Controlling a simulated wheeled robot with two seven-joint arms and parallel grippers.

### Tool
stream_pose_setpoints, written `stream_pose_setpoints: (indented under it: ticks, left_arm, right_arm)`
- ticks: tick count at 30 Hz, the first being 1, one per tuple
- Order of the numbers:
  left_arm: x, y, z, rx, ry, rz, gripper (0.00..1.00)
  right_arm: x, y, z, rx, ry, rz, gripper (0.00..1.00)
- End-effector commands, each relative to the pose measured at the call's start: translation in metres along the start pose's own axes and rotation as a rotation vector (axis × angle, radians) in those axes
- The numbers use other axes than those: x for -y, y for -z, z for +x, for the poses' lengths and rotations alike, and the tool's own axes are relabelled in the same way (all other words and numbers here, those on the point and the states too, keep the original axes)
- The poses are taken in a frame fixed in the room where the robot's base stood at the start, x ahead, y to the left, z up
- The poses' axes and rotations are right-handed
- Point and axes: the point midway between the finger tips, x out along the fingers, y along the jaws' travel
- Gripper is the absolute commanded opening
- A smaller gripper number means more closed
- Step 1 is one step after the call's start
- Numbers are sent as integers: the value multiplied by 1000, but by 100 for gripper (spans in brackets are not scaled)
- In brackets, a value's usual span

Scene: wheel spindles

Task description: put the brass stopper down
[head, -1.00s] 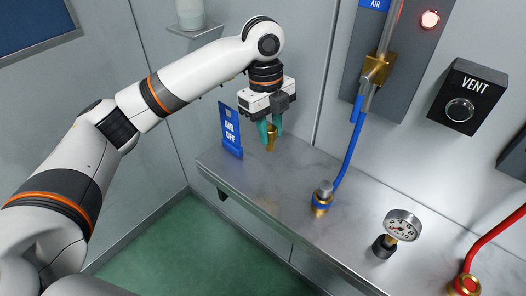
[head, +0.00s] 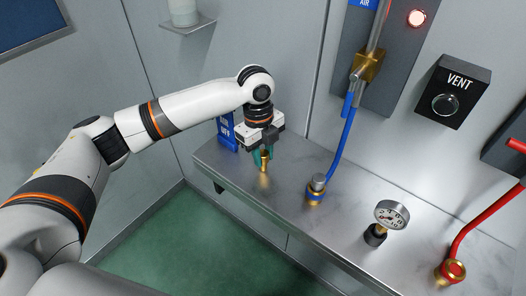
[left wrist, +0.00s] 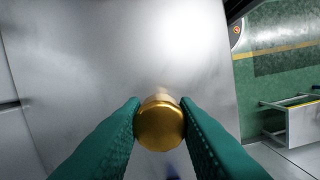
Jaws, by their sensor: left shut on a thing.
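The brass stopper (head: 264,160) is between the green fingers of my left gripper (head: 263,154), over the left part of the steel shelf (head: 290,180). In the left wrist view, the stopper's round brass top (left wrist: 161,125) sits between the two fingertips (left wrist: 160,112), which touch its sides. My left gripper is shut on it and points down. The stopper looks upright and low over the shelf; I cannot tell whether its lower end touches the surface. My right gripper is not in view.
A blue sign (head: 227,134) stands behind my left gripper. Along the shelf are a brass fitting with a blue hose (head: 317,188), a pressure gauge (head: 391,215) and a red hose fitting (head: 451,270). A VENT button box (head: 453,92) is on the wall. The shelf's front left is bare.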

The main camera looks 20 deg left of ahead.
Motion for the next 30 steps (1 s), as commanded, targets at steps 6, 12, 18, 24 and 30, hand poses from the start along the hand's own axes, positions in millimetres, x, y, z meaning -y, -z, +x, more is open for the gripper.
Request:
stream_pose_setpoints:
  ticks: [6, 12, 18, 24, 30]
  left_arm:
    - [0, 0, 2, 0, 0, 0, 49]
    - [0, 0, 1, 0, 0, 0, 49]
    - [-1, 0, -10, 0, -4, 0, 49]
    - [-1, 0, -48, -1, -6, 1, 49]
    - [-1, 0, -90, -1, -4, 0, 49]
  right_arm:
    - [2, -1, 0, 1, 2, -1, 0]
    - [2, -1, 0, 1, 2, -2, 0]
    - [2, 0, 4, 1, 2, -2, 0]
    - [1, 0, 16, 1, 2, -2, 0]
    - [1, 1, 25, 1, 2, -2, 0]
